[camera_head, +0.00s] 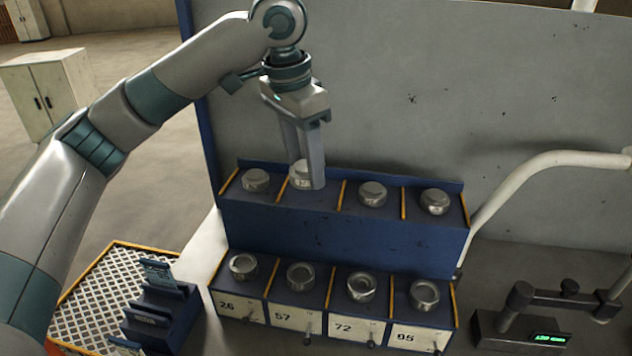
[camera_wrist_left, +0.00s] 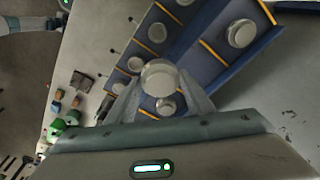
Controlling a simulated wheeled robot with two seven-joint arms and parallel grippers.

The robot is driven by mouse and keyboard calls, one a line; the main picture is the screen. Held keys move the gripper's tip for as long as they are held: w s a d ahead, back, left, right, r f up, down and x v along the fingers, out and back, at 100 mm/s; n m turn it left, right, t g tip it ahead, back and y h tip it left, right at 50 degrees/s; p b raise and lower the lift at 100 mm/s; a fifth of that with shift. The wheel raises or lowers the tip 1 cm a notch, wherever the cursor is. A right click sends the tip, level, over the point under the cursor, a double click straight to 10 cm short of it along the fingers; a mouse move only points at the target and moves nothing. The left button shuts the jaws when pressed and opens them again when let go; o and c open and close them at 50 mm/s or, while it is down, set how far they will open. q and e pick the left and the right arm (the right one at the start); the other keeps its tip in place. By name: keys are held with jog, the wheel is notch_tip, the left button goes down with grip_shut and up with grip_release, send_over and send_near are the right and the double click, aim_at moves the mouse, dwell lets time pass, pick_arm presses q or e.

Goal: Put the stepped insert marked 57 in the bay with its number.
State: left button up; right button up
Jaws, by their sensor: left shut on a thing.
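My left gripper (camera_head: 306,182) points down over the second compartment of the upper shelf (camera_head: 345,228). It is shut on a round metal stepped insert (camera_head: 300,171), which also shows between the fingertips in the left wrist view (camera_wrist_left: 160,75). The near finger partly covers it, and its number cannot be read. It looks slightly raised, but I cannot tell whether it touches the shelf. The lower row has bays labelled 26 (camera_head: 228,306), 57 (camera_head: 283,316), 72 (camera_head: 343,327) and one like 85 (camera_head: 406,337). A round metal piece (camera_head: 300,275) sits at bay 57. My right gripper is out of view.
Other upper inserts stand at the left (camera_head: 256,180), right of the gripper (camera_head: 372,193) and far right (camera_head: 435,201). Orange dividers (camera_head: 342,193) separate them. A grey panel (camera_head: 420,90) rises behind. A device with a green display (camera_head: 548,338) stands lower right; a dark rack (camera_head: 160,318) lower left.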

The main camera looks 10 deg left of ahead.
pick_arm(q)
jog(key=shift+w, duration=0.15)
jog(key=shift+r, duration=0.1)
jog(key=shift+w+f+p, duration=0.2)
jog(key=shift+w+p, duration=0.15)
jog(key=w+f+p, duration=0.1)
jog(key=w+f, duration=0.1)
jog(key=w, duration=0.1)
jog(key=w+a+f+p, duration=0.1)
jog(key=w+f+p, duration=0.1)
jog(key=w, duration=0.1)
jog(key=w+f+p, duration=0.2)
jog(key=w, duration=0.2)
jog(key=shift+a, duration=0.15)
jog(key=shift+w+f, duration=0.3)
jog(key=shift+w, duration=0.1)
